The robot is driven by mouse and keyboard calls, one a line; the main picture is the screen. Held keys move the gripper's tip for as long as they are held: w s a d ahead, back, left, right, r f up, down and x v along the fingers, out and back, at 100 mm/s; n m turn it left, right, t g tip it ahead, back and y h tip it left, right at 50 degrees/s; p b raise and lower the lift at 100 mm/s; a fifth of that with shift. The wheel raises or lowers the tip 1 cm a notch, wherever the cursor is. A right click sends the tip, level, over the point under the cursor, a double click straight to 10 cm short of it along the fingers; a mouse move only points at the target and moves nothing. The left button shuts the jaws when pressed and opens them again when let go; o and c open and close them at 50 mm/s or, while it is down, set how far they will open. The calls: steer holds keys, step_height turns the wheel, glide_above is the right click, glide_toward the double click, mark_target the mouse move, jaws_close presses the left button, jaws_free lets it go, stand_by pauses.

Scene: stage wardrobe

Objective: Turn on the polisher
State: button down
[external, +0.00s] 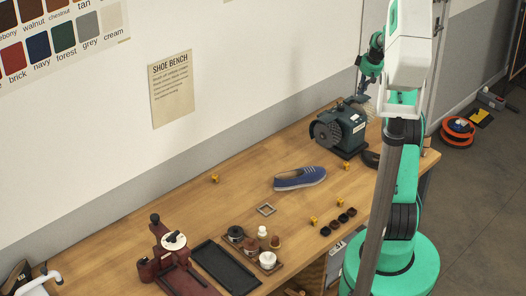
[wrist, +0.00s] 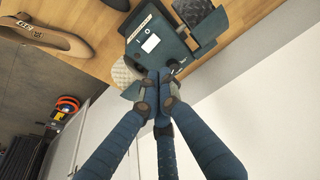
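The polisher (external: 350,127) is a dark green bench machine with a round grey wheel on its left side. It stands at the far end of the wooden bench. The wrist view shows its body (wrist: 172,50) with a white rocker or label (wrist: 150,43) and small marks on one face; whether it is on cannot be told. My gripper (wrist: 158,78) has its fingertips together and seems to hold nothing. The fingertips overlap the polisher's near edge in the wrist view; contact cannot be told. In the external view my gripper (external: 362,88) is just above and behind the polisher.
A blue shoe (external: 300,178) lies left of the polisher. A tan shoe (wrist: 48,38) lies near it in the wrist view. Tins, a black tray (external: 226,268) and a dark red press (external: 172,258) stand toward the near end. An orange reel (external: 458,131) is on the floor.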

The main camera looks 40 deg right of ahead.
steer(key=shift+d+r+p, duration=0.2)
steer(key=shift+p, duration=0.15)
steer(key=shift+f, duration=0.15)
steer(key=p, duration=0.2)
glide_above(354, 115)
steer(key=s, duration=0.1)
steer(key=f, duration=1.1)
steer(key=shift+a+f, duration=0.25)
steer(key=shift+f, duration=0.1)
steer(key=shift+d+f, duration=0.15)
steer(key=shift+f, duration=0.65)
